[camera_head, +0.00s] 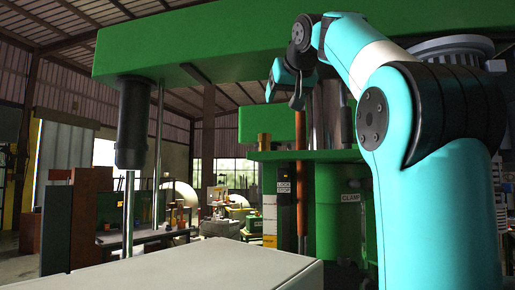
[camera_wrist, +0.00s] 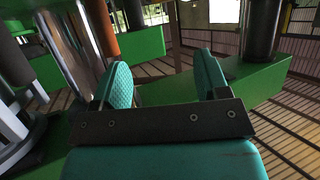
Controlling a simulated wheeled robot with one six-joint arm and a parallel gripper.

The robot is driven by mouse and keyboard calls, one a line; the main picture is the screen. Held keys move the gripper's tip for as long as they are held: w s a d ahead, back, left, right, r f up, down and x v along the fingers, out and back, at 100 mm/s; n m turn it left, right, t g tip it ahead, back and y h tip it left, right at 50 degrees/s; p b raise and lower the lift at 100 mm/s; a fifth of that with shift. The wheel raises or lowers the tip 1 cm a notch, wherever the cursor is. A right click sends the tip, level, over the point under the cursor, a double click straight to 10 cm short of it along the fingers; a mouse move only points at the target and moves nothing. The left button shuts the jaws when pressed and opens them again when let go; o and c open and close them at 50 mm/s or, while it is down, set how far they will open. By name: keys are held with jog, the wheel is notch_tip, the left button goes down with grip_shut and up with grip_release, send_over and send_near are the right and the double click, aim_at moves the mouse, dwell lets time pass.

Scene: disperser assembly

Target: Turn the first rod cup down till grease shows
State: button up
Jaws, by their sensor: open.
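My gripper (camera_head: 297,102) hangs below the green overhead beam at upper middle in the head view. In the wrist view my gripper (camera_wrist: 163,78) has its two teal fingers apart, with nothing seen between them. An orange-brown upright rod (camera_head: 301,185) stands below the gripper in the head view; an orange-brown rod (camera_wrist: 101,28) also shows left of the fingers in the wrist view. A bright steel column (camera_wrist: 72,40) stands left of that rod. I cannot make out the first rod cup or any grease in either view.
The green beam (camera_head: 215,40) spans the top of the head view. A dark cylinder (camera_head: 131,125) with a steel shaft hangs at left. A grey flat top (camera_head: 200,270) fills the lower front.

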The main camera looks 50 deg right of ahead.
aim_at(264, 135)
jog(key=x, duration=1.2)
jog(key=p+x, duration=0.1)
jog(key=x, duration=0.5)
jog(key=shift+w+a+f, duration=0.15)
jog(key=shift+a+f, duration=0.05)
jog(key=shift+f, duration=0.05)
jog(key=c, duration=0.9)
